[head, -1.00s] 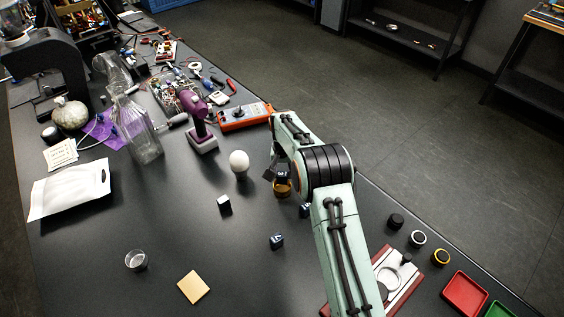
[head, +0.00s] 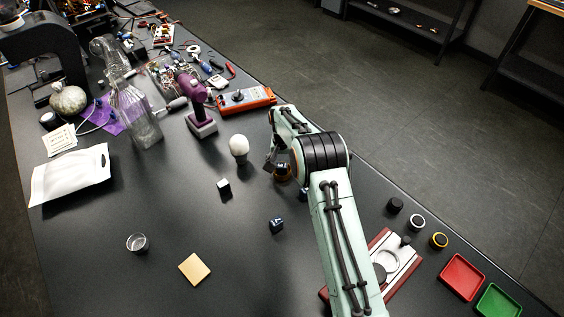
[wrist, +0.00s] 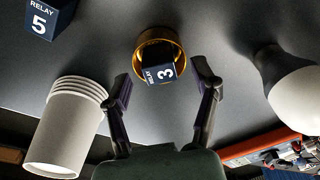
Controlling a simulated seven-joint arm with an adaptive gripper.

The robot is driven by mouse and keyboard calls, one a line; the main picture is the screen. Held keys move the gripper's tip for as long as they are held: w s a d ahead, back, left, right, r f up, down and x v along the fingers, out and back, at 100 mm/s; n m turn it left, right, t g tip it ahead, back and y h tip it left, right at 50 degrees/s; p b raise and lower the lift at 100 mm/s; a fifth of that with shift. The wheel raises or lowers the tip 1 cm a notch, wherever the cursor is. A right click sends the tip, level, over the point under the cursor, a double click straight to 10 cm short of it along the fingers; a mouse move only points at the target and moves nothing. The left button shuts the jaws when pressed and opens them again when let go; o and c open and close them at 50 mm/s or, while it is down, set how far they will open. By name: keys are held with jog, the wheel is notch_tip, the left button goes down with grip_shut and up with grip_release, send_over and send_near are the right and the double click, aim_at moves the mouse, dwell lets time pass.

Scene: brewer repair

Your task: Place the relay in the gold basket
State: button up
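A dark blue relay (wrist: 160,72) marked 3 sits tilted in the round gold basket (wrist: 141,46), with part of it rising above the rim. In the head view the basket (head: 282,178) is partly hidden by the relay (head: 281,166) and my arm. My gripper (wrist: 164,80) is open, its two fingers on either side of the relay with gaps visible. In the head view my gripper (head: 271,162) is mostly hidden by my arm.
Another relay (wrist: 47,17), marked 5, lies nearby. A white ridged cylinder (wrist: 66,125) and a white bulb (wrist: 292,82) flank the gripper. Two more dark cubes (head: 224,188) (head: 277,226) stand on the table. An orange meter (head: 246,100) lies beyond; the front-left table is mostly clear.

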aim_at(283, 165)
dwell(0.4)
notch_tip(283, 165, up, 7)
jog(key=shift+r, duration=0.1)
dwell(0.3)
jog(key=shift+d, duration=0.1)
